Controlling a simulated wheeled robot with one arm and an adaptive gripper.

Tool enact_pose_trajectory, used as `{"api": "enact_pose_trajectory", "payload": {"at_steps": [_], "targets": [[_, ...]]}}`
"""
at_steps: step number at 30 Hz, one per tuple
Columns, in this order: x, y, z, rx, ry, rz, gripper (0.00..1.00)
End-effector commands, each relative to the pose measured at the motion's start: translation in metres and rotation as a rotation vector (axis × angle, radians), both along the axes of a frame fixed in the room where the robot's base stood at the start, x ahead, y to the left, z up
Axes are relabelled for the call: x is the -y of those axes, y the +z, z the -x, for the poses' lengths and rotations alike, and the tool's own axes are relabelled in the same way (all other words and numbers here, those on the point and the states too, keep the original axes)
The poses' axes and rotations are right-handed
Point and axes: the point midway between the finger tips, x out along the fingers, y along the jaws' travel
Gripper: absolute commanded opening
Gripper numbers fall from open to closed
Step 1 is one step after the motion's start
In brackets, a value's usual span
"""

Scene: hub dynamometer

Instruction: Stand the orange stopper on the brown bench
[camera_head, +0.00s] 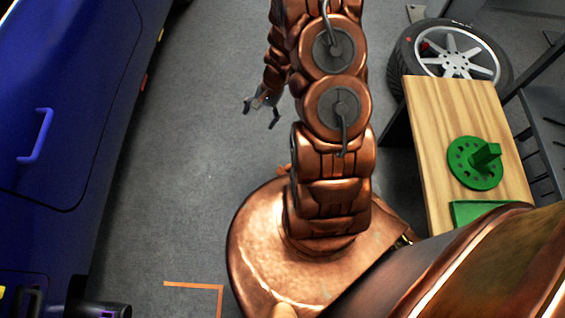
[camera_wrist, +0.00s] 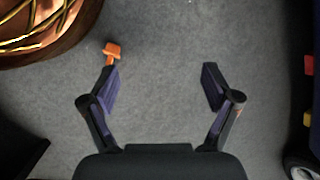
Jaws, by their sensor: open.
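The orange stopper (camera_wrist: 112,50) is on the grey floor in the wrist view, just beyond the tip of the left finger and outside the space between the fingers. In the head view a small orange bit (camera_head: 282,170) shows beside my arm, probably the stopper, mostly hidden. My gripper (camera_wrist: 160,76) is open and empty, with bare floor between its fingers. It also hangs over the floor in the head view (camera_head: 261,113). The brown bench (camera_head: 432,130) is a light wooden top at the right of the head view, away from my gripper.
A green disc with a block (camera_head: 475,162) and a green tray (camera_head: 480,212) sit on the bench. A wheel (camera_head: 452,55) lies behind it. A blue car (camera_head: 60,110) stands at left. Orange tape (camera_head: 195,285) marks the floor. Floor between car and arm is clear.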

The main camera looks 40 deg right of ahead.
Motion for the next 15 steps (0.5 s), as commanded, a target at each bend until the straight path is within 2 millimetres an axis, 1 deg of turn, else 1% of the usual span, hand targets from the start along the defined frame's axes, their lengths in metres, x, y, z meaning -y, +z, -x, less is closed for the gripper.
{"api": "enact_pose_trajectory", "payload": {"at_steps": [1,2,3,8,9,12,15], "targets": [[0.006,-0.035,0.005,-0.019,-0.037,-0.004,0.88],[0.010,-0.049,0.006,-0.026,-0.057,-0.002,0.88],[0.016,-0.068,0.008,-0.036,-0.087,0.001,0.88],[0.034,-0.145,0.025,-0.087,-0.199,0.009,0.88],[0.038,-0.163,0.030,-0.100,-0.225,0.011,0.88],[0.046,-0.207,0.045,-0.137,-0.289,0.020,0.88],[0.050,-0.241,0.059,-0.168,-0.338,0.024,0.88]]}}
